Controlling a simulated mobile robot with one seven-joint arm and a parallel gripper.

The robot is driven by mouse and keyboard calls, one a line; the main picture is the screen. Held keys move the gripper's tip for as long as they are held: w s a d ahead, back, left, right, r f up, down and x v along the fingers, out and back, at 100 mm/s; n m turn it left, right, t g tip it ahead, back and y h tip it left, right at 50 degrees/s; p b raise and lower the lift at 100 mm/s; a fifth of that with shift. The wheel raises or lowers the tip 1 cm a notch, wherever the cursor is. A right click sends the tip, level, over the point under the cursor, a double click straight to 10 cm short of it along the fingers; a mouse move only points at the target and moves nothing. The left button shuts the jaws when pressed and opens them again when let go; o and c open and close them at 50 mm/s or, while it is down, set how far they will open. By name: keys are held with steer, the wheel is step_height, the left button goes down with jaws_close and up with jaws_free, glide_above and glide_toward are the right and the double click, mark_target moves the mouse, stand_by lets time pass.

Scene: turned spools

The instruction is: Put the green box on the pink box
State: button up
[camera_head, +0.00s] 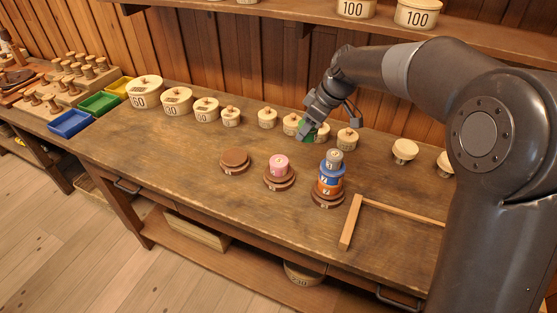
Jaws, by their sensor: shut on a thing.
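The green box (309,132) is a small green piece at the tip of my gripper (307,122). My gripper is shut on it and partly hides it. It is held near the back row of pale pots, behind and to the right of the pink box; I cannot tell its height over the table. The pink box (279,162) is a small round pink piece. It stands upright on brown stacked discs (279,180) near the middle of the table, with its top bare.
A stack of blue, orange and grey pieces (330,181) stands right of the pink box. Low brown discs (235,160) lie to its left. Several pale lidded pots (178,101) line the back. A wooden frame (352,222) lies front right. The table's left front is clear.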

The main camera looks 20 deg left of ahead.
steer(key=d+n, duration=0.1)
steer(key=d+r, duration=0.1)
steer(key=s+d+n+g, duration=0.1)
steer(key=d, duration=0.1)
steer(key=shift+r+n, duration=0.3)
steer(key=shift+r, duration=0.05)
glide_above(273, 160)
steer(key=d, duration=0.2)
steer(key=f, duration=0.7)
steer(key=shift+w+a, duration=0.15)
steer(key=shift+w, duration=0.05)
steer(key=shift+f, duration=1.95)
steer(key=shift+f, duration=0.15)
steer(key=o, duration=1)
steer(key=shift+c, duration=0.2)
